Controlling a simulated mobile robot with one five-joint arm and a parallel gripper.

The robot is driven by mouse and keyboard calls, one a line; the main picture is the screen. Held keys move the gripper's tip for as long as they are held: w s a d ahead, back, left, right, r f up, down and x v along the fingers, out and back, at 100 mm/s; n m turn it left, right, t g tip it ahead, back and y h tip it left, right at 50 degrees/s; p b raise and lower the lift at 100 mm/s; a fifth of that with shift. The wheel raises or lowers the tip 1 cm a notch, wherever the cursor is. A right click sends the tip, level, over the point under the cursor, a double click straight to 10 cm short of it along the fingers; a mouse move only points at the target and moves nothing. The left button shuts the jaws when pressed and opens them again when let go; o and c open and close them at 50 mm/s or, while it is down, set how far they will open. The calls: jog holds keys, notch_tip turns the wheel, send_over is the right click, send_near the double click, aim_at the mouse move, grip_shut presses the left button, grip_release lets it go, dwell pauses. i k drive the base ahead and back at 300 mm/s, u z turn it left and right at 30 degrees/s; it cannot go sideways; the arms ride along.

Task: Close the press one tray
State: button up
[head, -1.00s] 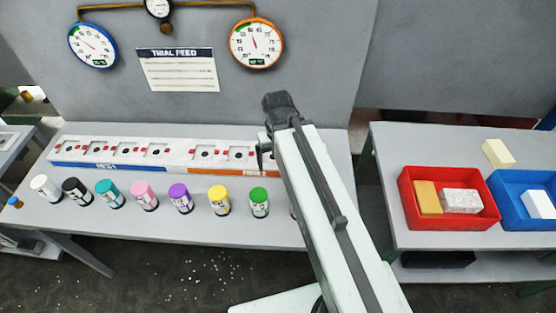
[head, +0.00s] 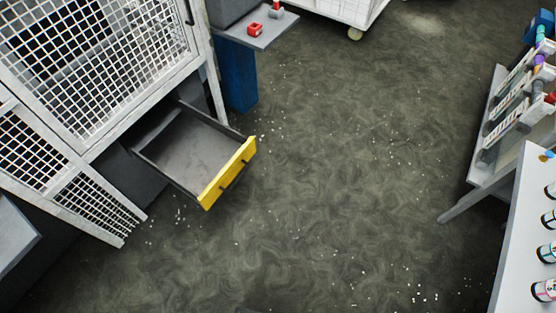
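A tray (head: 185,157) with grey inside and dark walls is pulled out from under a white mesh cage (head: 100,60) at the left of the head view. Its yellow front (head: 228,173) carries a dark handle and stands well clear of the frame, so the tray is open. It looks empty. No label reading press one shows, so I cannot tell the press's number. My gripper is not in view.
A small shelf (head: 262,30) with red items juts out beside the cage above a blue post (head: 237,80). A white wheeled cart (head: 340,12) stands at the top. Tables with bottles and racks line the right edge. The speckled floor (head: 340,170) between is open.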

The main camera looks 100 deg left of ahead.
aim_at(200, 155)
jog(key=u, duration=0.05)
jog(key=k, duration=0.15)
jog(key=u, duration=3.9)
jog(key=k, duration=0.35)
jog(key=z, duration=0.1)
